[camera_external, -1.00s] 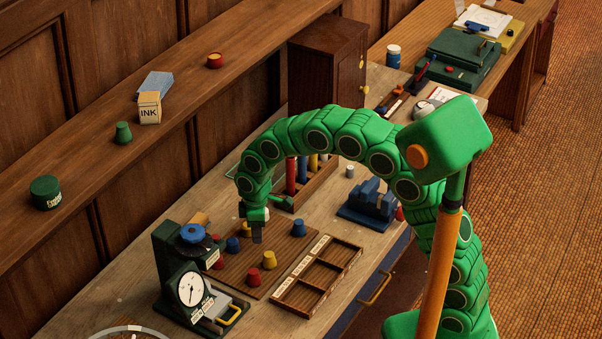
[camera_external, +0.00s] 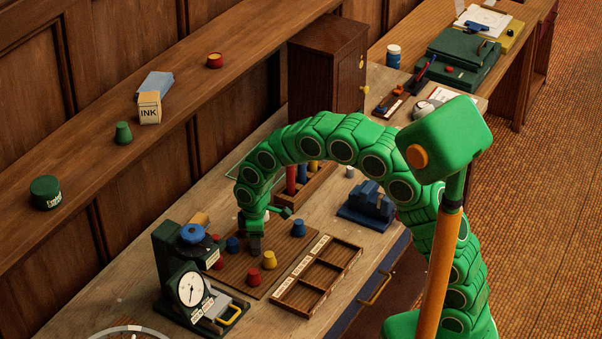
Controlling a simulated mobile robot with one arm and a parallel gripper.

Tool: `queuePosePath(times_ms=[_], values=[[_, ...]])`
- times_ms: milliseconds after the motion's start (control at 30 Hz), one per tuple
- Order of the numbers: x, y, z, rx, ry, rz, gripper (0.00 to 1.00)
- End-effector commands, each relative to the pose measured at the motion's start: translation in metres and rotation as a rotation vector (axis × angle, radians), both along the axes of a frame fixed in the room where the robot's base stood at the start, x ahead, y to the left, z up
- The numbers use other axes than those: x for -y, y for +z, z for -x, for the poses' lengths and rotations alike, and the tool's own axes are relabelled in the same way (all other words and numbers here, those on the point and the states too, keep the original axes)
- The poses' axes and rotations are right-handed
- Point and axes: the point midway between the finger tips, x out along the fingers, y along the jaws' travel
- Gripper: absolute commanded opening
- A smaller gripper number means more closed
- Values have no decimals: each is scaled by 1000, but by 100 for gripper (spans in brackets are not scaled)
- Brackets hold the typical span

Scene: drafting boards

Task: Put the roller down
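My gripper (camera_external: 256,245) points down at the ribbed brown board (camera_external: 238,280), low over its back part near the small pegs. Its fingertips are small and dark here, and I cannot tell whether they are open or shut. No roller can be made out clearly; if one is at the fingers, the gripper hides it. A yellow peg (camera_external: 269,260), a red peg (camera_external: 253,276), a blue peg (camera_external: 232,244) and another blue peg (camera_external: 298,229) stand on the board around the gripper.
A compartmented wooden tray (camera_external: 335,254) lies right of the board. A dial device (camera_external: 190,289) stands at its left. A blue block-shaped device (camera_external: 367,204) and a rack of coloured cylinders (camera_external: 304,190) stand behind.

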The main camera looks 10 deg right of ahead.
Motion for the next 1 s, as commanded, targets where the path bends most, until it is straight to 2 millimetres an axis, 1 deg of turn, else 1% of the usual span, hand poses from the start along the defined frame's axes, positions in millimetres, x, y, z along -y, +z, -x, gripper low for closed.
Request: queuePosePath(times_ms=[300, 367, 467, 567, 1000], values=[[0, 1, 0, 0, 0, 0, 51], [0, 3, 0, 0, 0, 0, 51], [0, 11, 0, 1, 0, -2, 51], [-1, 25, -1, 4, 0, -3, 51], [-1, 102, -1, 4, 0, -4, 51]])
